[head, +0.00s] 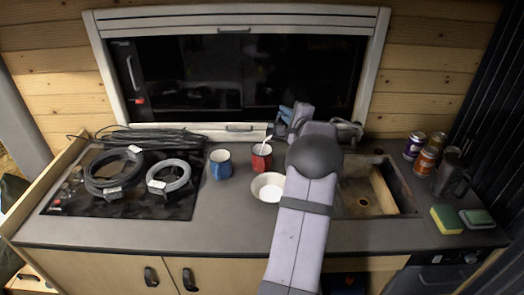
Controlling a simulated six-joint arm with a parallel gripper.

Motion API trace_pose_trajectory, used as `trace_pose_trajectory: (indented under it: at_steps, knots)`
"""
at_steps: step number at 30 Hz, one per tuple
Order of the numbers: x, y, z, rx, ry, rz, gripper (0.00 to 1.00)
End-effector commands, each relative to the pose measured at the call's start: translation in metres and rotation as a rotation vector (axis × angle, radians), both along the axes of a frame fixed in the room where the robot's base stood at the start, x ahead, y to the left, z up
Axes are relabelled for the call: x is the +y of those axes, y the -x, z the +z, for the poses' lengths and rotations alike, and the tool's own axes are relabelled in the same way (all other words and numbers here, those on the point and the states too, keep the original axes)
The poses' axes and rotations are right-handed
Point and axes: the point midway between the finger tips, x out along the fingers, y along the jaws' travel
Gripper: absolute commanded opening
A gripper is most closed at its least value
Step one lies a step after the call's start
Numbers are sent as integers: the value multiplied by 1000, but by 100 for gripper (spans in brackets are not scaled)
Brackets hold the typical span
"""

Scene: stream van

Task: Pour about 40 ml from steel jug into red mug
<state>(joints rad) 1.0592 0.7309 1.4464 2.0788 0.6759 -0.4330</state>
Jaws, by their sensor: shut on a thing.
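The red mug (262,158) stands upright on the grey counter, left of my arm. A thin pale streak (268,141) rises from its mouth toward my gripper; it looks like a stream of liquid, but it is too small to be sure. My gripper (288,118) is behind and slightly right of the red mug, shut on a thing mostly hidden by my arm. Grey metal shows beside it, likely the steel jug; its shape, tilt and contents cannot be made out. The liquid level in the red mug is not visible.
A blue mug (220,164) stands close left of the red mug. A white bowl (267,188) sits in front. A sink (388,188), several cans (427,160), a dark jug (452,176) and sponges (447,219) are right. Cable coils (115,172) cover the hob.

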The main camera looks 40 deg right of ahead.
Motion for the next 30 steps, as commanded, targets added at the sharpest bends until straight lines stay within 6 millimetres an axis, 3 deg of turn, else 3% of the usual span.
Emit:
trace_pose_trajectory:
  at_steps: [5, 9, 15, 30]
  knots:
    - [-1, 0, 6, -6, -9, -1, 0]
    - [-12, 10, -19, -88, -162, -3, 0]
    - [-20, 17, -14, -205, -375, -3, 0]
    - [-24, 19, -15, -280, -504, -5, 0]
